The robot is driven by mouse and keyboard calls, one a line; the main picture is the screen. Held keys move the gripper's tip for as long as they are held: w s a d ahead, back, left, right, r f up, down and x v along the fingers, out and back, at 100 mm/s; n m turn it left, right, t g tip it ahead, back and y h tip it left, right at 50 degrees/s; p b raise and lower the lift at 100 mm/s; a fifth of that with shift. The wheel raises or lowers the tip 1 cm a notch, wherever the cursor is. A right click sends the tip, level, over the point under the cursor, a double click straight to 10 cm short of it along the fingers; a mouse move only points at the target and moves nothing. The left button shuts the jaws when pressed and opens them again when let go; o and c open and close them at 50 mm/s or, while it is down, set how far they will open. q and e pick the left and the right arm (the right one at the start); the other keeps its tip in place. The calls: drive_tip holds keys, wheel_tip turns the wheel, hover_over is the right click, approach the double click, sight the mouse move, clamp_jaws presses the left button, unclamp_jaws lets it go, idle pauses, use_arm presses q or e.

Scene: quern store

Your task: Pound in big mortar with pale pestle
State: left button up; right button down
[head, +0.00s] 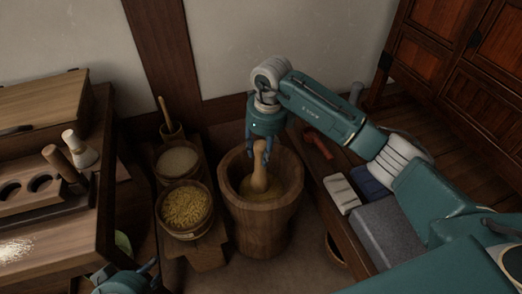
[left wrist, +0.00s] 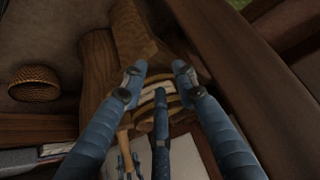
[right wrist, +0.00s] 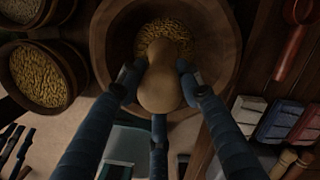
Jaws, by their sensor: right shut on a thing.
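The big mortar (head: 258,225) is a deep brown wooden tub standing on the floor at the middle of the head view. Yellow grain lies in its bottom, seen in the right wrist view (right wrist: 166,32). My right gripper (head: 262,146) is above the mortar, shut on the top of the pale pestle (head: 260,172). The pestle stands nearly upright inside the mortar, its lower end down by the grain. In the right wrist view the pestle (right wrist: 160,78) sits between the fingers. My left gripper (left wrist: 158,78) is open and empty, low at the bottom left of the head view.
Left of the mortar, a low bench holds a bowl of yellow grain (head: 186,207) and a bowl of paler grain (head: 177,161). A rack (head: 35,195) with upright pestles stands farther left. A low shelf at right holds a red tool (head: 317,144) and a grey block (head: 395,232).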

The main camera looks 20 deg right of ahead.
sight(260, 143)
use_arm(q)
drive_tip(key=shift+w+d+r, duration=0.1)
drive_tip(key=shift+w+r, duration=0.1)
drive_tip(key=shift+w, duration=0.2)
use_arm(e)
drive_tip(key=shift+f, duration=0.1)
use_arm(q)
drive_tip(key=shift+w, duration=0.1)
drive_tip(key=shift+r, duration=0.1)
